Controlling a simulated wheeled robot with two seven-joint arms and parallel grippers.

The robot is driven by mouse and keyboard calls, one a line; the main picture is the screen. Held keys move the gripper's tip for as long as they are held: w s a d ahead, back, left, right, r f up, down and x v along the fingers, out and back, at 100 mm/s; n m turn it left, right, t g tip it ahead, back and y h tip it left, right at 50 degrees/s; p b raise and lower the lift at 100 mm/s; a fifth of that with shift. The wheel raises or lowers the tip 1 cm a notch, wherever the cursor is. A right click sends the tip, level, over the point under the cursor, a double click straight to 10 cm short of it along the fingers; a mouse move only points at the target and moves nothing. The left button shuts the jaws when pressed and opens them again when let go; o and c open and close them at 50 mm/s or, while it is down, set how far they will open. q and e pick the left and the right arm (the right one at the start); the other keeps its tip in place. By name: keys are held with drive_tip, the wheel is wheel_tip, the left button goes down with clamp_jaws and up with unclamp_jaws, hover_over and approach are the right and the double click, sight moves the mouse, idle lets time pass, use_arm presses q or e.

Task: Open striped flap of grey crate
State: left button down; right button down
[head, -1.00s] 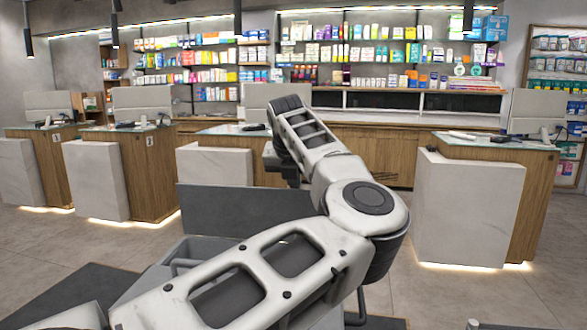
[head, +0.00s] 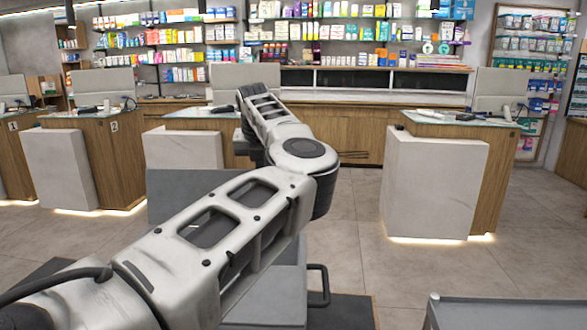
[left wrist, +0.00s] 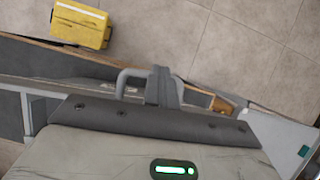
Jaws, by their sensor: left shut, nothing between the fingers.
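The grey crate (head: 268,300) stands partly behind my left arm in the head view. A dark grey panel (head: 180,184) rises at its far side, and a dark handle (head: 318,286) sticks out at its right. No stripes can be made out on any flap. In the left wrist view my left gripper (left wrist: 163,86) is shut and empty, above grey crate-like edges and beside a grey handle (left wrist: 127,78). Whether it touches anything is unclear. My right gripper is in neither view.
A yellow box (left wrist: 80,24) lies on the tiled floor in the left wrist view. A grey surface with a raised rim (head: 510,313) is at the lower right. A white-fronted counter (head: 432,185) stands behind it. Open floor (head: 350,220) lies between crate and counter.

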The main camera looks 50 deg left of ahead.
use_arm(q)
drive_tip(key=shift+w+a+f, duration=0.15)
drive_tip(key=shift+w+f, duration=0.15)
drive_tip(key=shift+w, duration=0.05)
drive_tip(key=shift+a+f, duration=0.15)
drive_tip(key=shift+a, duration=0.15)
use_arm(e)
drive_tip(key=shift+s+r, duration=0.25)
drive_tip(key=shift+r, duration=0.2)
